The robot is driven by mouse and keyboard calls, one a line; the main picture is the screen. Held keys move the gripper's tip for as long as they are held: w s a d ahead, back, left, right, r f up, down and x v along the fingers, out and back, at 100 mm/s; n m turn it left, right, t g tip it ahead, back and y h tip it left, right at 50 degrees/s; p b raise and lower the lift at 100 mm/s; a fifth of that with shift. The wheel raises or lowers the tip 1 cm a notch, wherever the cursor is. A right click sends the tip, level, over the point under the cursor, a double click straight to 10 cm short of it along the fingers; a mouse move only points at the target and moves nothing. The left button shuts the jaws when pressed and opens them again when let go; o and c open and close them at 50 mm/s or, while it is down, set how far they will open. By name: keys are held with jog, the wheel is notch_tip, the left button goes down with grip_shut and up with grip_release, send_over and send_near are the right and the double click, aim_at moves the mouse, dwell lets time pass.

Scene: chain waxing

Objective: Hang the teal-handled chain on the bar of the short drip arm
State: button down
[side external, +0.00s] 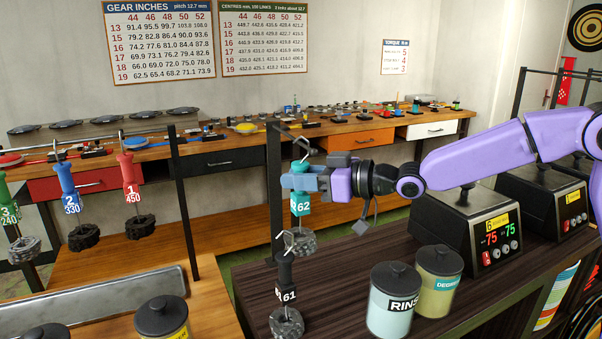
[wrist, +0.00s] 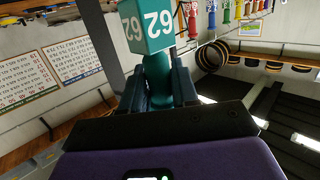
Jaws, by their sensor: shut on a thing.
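My gripper (side external: 298,183) is shut on the teal handle (side external: 301,166) of the chain, below the top of a dark upright post (side external: 275,190). The teal block marked 62 (side external: 301,205) is just under the fingers, and the dark bundled chain (side external: 300,242) hangs below it. A pale metal hook (side external: 306,146) shows above the handle, close to a short bar (side external: 286,131) at the post top. I cannot tell whether hook and bar touch. In the wrist view, the teal handle (wrist: 157,82) stands between both fingers (wrist: 158,92), with block 62 (wrist: 147,25) beyond.
A black-handled chain marked 61 (side external: 285,285) hangs just below the held chain. The rinse jar (side external: 393,300) and degreaser jar (side external: 438,280) stand to the right on the dark bench. Red (side external: 131,180), blue (side external: 68,190) and green (side external: 7,200) handled chains hang left.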

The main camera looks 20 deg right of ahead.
dwell(0.4)
jog(key=c, duration=0.6)
grip_release()
jog(key=shift+s, duration=0.1)
jog(key=v, duration=1.1)
dwell(0.3)
